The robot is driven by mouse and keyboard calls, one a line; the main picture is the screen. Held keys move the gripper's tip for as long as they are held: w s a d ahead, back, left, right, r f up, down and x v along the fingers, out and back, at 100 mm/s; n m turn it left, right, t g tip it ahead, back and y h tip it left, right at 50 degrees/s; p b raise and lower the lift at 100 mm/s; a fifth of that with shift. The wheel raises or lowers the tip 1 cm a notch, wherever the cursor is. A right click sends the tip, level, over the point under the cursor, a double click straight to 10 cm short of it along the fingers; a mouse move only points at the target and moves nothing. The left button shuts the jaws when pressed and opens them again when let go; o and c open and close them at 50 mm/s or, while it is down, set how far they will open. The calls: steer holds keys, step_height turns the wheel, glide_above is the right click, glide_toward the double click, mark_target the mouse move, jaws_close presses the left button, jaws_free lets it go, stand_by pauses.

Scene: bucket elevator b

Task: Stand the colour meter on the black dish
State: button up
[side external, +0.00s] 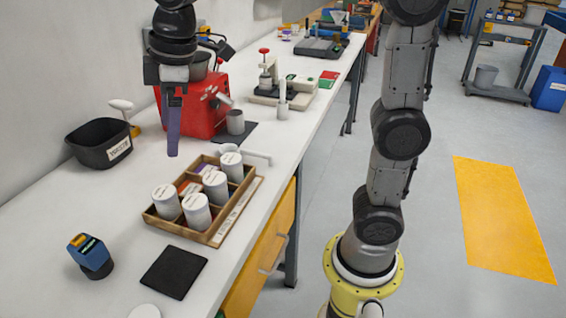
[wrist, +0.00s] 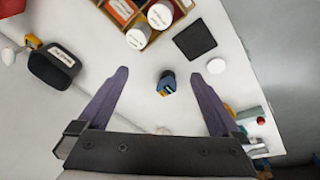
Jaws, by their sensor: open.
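The colour meter (side external: 92,256) is a small blue device with an orange top and a dark screen. It stands on a dark round foot at the front left of the white bench. It also shows in the wrist view (wrist: 167,84), beyond and between my fingertips. The black dish looks like the flat black square (side external: 173,271) just right of the meter; in the wrist view it is at the upper right (wrist: 195,40). My gripper (side external: 173,135) is open and empty, with purple fingers, high above the bench and well apart from the meter.
A wooden tray (side external: 217,240) of white-lidded jars stands behind the black square. A black bin (side external: 102,143) is at the left and a red machine (side external: 190,110) at the back. A white disc (side external: 145,311) lies near the front. Bare bench surrounds the meter.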

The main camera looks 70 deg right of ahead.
steer(key=s+d+f+m+t, duration=0.1)
steer(key=s+d+f+m, duration=0.2)
steer(key=s, duration=0.7)
steer(key=s+d+f+m+t, duration=0.1)
steer(key=s+d+f+m, duration=0.3)
steer(key=s, duration=0.5)
steer(key=shift+s+d+f+m+t+h, duration=0.2)
steer(key=shift+s+f+m+t+h, duration=0.15)
steer(key=shift+f+m, duration=0.45)
